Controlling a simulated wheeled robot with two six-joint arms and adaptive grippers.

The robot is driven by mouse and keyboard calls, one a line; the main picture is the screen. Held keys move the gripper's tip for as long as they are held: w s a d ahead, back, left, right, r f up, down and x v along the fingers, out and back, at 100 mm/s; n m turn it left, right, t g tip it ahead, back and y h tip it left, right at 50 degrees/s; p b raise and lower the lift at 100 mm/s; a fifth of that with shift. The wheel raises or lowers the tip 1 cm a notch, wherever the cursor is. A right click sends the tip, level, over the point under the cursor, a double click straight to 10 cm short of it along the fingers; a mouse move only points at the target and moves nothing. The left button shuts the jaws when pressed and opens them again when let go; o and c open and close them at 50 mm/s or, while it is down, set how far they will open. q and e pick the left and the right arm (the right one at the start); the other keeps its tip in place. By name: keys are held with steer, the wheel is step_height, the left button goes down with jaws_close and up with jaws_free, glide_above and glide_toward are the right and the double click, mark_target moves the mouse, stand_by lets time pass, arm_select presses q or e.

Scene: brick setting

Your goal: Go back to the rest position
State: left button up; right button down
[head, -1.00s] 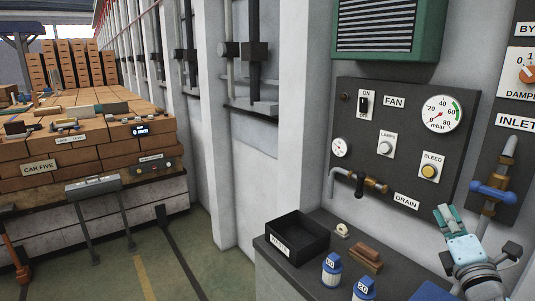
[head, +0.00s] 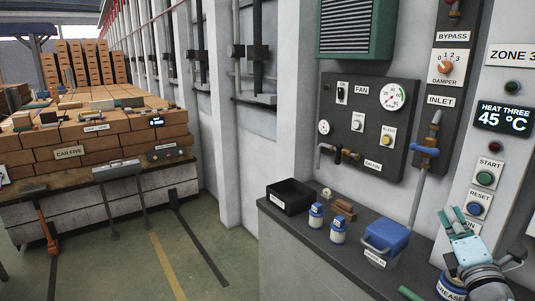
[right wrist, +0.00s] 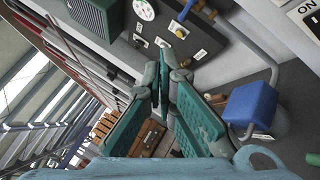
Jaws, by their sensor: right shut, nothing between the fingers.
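My right gripper (head: 456,222) is at the lower right of the head view, in front of the panel with the START and RESET buttons. Its teal fingers are together and hold nothing. In the right wrist view the fingers (right wrist: 160,75) point up the picture and meet at their tips. The gripper is in the air, apart from the counter and the panels. My left gripper is not in the head view.
A dark counter (head: 360,236) runs below the FAN panel (head: 365,120). It bears a black tray (head: 291,198), blue-capped jars, a brown block (head: 344,209) and a blue-lidded container (head: 385,240). A blue INLET valve (head: 425,150) sticks out from the wall. Stacked bricks (head: 85,145) stand at left.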

steer(key=w+d+f+m+g+h, duration=0.2)
steer(key=w+f+m+g, duration=0.3)
steer(key=w+f, duration=0.6)
steer(key=a+r+m+t+y, duration=0.25)
steer(key=a+m, duration=0.25)
steer(key=m, duration=0.7)
steer(key=s+a+f+m+g+y, duration=0.15)
steer(key=s+f, duration=0.25)
steer(key=f, duration=1)
steer(key=s+f+m+g, duration=0.3)
steer(key=s+f, duration=0.1)
steer(key=f, duration=1)
steer(key=s+a+f+g, duration=0.2)
steer(key=s+f+g, duration=0.1)
steer(key=s+f, duration=0.8)
steer(key=s+a+f+g, duration=0.2)
steer(key=s+f+g, duration=0.1)
steer(key=s+f, duration=0.9)
steer(key=s+a+f+g, duration=0.2)
steer(key=s+f, duration=0.1)
steer(key=s, duration=0.6)
steer(key=s+a+f+g+y, duration=0.1)
steer(key=s+f+g, duration=0.1)
steer(key=s, duration=0.8)
steer(key=s+a+f+g, duration=0.2)
steer(key=s+f, duration=0.1)
steer(key=s, duration=0.7)
steer(key=shift+a+f, duration=0.3)
steer(key=shift+f, duration=0.05)
